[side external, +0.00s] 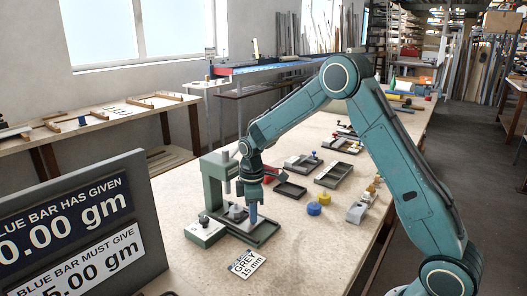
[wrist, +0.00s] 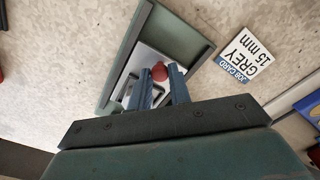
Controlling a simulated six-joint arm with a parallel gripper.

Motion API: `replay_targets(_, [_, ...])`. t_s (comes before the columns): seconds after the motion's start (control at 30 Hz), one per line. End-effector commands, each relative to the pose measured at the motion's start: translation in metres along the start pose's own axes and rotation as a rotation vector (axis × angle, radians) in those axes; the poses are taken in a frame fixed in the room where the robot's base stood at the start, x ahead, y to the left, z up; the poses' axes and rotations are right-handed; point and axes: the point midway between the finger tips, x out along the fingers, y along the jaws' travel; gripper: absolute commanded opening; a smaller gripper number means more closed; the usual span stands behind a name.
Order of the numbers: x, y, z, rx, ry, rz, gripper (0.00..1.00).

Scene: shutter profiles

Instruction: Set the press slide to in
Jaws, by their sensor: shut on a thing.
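The green press (side external: 215,182) stands on the bench at centre left in the side view. Its green-edged track (side external: 262,238) reaches out toward the front right. In the wrist view the track (wrist: 193,32) holds a pale grey slide plate (wrist: 143,57) with a red knob (wrist: 159,72). My gripper (side external: 253,216) is down at the track, beside the press column. In the wrist view the blue fingers of my gripper (wrist: 160,76) are shut on the red knob. The fingers and palm hide part of the plate, so I cannot tell its exact travel.
A job card (side external: 240,264) reading "GREY 15 mm" lies in front of the press. A sign board (side external: 75,235) stands at the left. Dark trays (side external: 335,174), a yellow piece (side external: 314,208) and a blue piece (side external: 324,198) lie to the right. Bare bench lies at the front.

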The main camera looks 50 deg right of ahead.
Motion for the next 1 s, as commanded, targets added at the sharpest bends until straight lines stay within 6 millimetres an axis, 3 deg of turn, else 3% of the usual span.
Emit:
replay_targets(0.03, [0.000,0.000,0.000,-0.001,0.001,0.000,0.25])
replay_targets(0.1, [0.000,0.000,0.000,-0.001,0.001,0.000,0.39])
replay_targets(0.13, [0.000,0.000,0.000,-0.001,0.001,0.000,0.41])
replay_targets(0.57, [-0.004,0.000,0.000,0.000,0.001,0.000,0.41])
replay_targets(0.77, [-0.021,0.000,0.000,0.000,0.002,0.001,0.41])
replay_targets(1.0, [-0.057,0.000,0.000,0.000,0.003,0.003,0.41])
